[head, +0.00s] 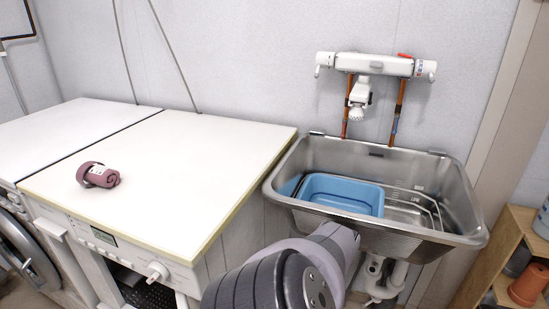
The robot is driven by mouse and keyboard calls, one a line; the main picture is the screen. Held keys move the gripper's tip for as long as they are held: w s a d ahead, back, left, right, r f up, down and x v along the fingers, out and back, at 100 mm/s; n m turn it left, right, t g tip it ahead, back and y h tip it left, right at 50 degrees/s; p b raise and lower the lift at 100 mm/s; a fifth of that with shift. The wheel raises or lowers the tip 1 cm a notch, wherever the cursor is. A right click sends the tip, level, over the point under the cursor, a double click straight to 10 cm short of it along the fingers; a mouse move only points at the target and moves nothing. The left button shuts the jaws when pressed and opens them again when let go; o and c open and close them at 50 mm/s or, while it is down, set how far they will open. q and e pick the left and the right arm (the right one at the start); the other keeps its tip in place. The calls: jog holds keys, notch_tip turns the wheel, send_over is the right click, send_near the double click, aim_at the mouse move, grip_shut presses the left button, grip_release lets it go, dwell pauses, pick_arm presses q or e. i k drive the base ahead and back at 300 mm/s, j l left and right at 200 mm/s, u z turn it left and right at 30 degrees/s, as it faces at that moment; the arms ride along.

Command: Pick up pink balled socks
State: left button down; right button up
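The pink balled socks (108,179), a dusky mauve-pink rolled bundle with a small pale label, lie on the white top of the front-loading machine (165,160), near its front left edge. Nothing touches them except the top. Neither gripper shows in the head view. A dark and grey arm link of mine rises from the bottom middle in front of the sink, well to the right of the socks.
A steel sink (470,205) stands right of the machine, with a blue basin (340,190) and a wire rack (425,200) inside. A wall tap (365,65) hangs above. A wooden shelf (490,260) with pots is at right. The white top around the socks is clear.

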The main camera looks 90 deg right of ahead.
aim_at(101, 174)
jog(key=k+j, duration=0.25)
jog(key=k, duration=0.25)
jog(key=k+j, duration=0.2)
jog(key=k, duration=0.25)
